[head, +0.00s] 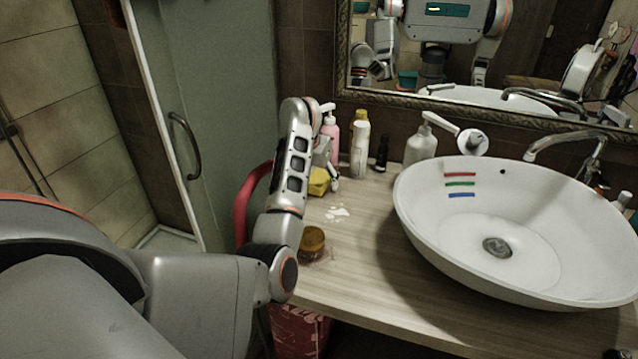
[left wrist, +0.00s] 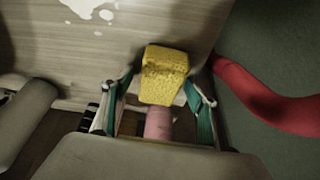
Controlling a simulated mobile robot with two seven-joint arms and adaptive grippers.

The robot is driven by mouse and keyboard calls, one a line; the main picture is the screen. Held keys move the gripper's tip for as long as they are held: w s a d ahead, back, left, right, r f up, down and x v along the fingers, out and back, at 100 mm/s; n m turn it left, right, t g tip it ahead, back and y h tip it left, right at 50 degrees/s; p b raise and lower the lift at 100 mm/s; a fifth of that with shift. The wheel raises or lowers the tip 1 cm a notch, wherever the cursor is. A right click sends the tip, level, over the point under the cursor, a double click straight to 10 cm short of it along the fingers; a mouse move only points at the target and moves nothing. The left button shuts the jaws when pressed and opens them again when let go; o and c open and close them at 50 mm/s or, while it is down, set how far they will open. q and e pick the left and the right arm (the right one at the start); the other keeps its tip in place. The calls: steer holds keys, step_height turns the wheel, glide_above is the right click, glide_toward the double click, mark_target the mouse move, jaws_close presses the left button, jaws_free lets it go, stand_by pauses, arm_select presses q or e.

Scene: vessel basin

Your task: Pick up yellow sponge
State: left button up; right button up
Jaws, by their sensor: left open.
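The yellow sponge (head: 318,181) lies on the left part of the wooden counter, partly hidden behind my left arm in the head view. In the left wrist view the yellow sponge (left wrist: 164,75) is a block between the two fingers. My left gripper (left wrist: 160,108) is open, with one finger on each side of the sponge; I cannot tell whether they touch it. In the head view the left gripper (head: 328,172) shows only in part beside the sponge. My right gripper is not in view.
A white basin (head: 420,215) with colored stripes fills the right of the counter (head: 365,255). Several bottles, including a pink one (head: 330,128) and a grey one (head: 420,147), stand at the back. A brown jar (head: 312,240) and white spill (head: 338,212) lie nearer. A red curved bar (head: 243,205) is at the left.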

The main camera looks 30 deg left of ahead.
mark_target(319, 177)
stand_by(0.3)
arm_select(q)
steer(key=c, duration=0.8)
steer(key=shift+r+p, duration=0.25)
steer(key=shift+p, duration=0.2)
step_height(319, 177, up, 10)
